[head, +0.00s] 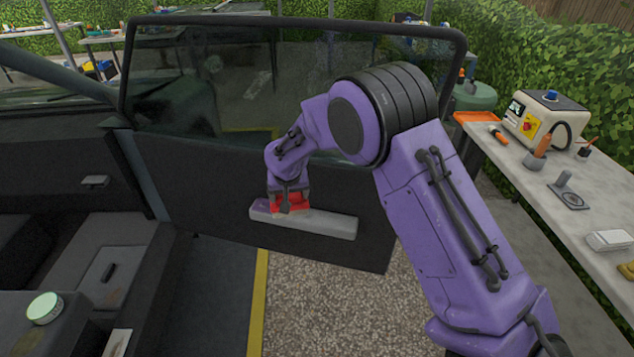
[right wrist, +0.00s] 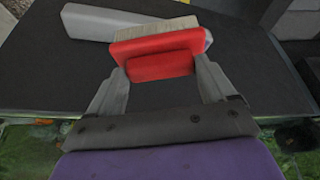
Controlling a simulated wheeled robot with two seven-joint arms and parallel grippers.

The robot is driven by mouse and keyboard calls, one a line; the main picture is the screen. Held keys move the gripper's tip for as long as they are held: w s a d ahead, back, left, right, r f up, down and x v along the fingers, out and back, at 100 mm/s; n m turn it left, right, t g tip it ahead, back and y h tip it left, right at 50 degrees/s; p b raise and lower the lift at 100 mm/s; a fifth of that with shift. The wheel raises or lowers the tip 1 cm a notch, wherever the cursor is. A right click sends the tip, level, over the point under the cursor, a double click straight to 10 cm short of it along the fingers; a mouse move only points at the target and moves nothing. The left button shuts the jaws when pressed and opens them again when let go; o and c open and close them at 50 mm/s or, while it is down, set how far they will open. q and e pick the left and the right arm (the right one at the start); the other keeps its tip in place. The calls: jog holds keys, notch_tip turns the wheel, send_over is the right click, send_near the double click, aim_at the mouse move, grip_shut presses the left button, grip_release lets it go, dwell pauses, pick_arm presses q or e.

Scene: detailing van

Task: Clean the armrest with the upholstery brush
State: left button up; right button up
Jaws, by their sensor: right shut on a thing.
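The armrest (head: 325,222) is a light grey bar on the dark inner panel of the open door. It also shows in the right wrist view (right wrist: 88,22), partly hidden behind the brush. My right gripper (head: 290,197) is shut on the red upholstery brush (right wrist: 155,52), which has pale bristles. In the head view the brush (head: 292,205) is at the left part of the armrest, with its bristle side toward it. Whether the bristles touch the armrest I cannot tell. My left gripper is not in view.
The open car door (head: 230,180) with its window stands in front of me. A round green-lidded tin (head: 45,307) sits at the lower left inside the car.

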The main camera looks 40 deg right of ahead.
jog(key=w+d+f+m+h, duration=0.1)
jog(key=w+d+f+m, duration=0.15)
jog(key=d, duration=0.35)
jog(key=w+d+f+m, duration=0.1)
jog(key=w+d+f, duration=0.2)
jog(key=d+f, duration=0.15)
jog(key=shift+g, duration=0.4)
jog(key=b+x, duration=0.2)
jog(key=x, duration=0.1)
jog(key=s+b+x, duration=0.1)
jog(key=x, duration=0.1)
jog(key=shift+w+a+f, duration=0.1)
jog(key=shift+a+f, duration=0.15)
jog(key=shift+f, duration=0.05)
jog(key=shift+w+d+f, duration=0.1)
jog(key=shift+f, duration=0.05)
pick_arm(q)
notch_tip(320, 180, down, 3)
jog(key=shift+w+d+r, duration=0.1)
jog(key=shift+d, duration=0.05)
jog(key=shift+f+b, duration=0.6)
jog(key=shift+b, duration=0.05)
pick_arm(e)
jog(key=shift+f, duration=0.5)
